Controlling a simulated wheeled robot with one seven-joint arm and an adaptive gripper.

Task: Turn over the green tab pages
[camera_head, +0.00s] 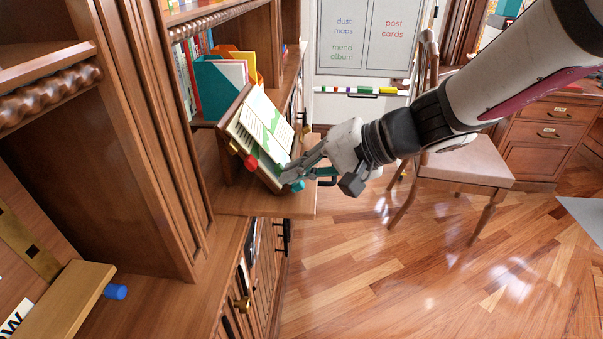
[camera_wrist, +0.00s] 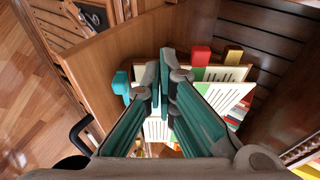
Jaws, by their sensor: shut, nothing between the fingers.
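An open book (camera_head: 262,125) with cream pages and green patches rests on a tilted wooden stand at the shelf. It also shows in the wrist view (camera_wrist: 226,95), partly behind my fingers. A red tab (camera_head: 250,162) sticks out at its lower left edge. A teal-green tab (camera_head: 297,186) sits at the lower right, and the wrist view shows it left of my fingertips (camera_wrist: 121,85). My gripper (camera_head: 287,172) is shut and empty at the book's lower right edge, close to the teal-green tab. Whether the fingertips touch a page is unclear.
Upright books and a teal folder (camera_head: 218,88) stand behind the stand. A pull-out wooden board (camera_head: 262,203) lies below it. A chair (camera_head: 465,165) stands to the right. A blue-ended wooden piece (camera_head: 80,300) is at lower left. The floor in front is clear.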

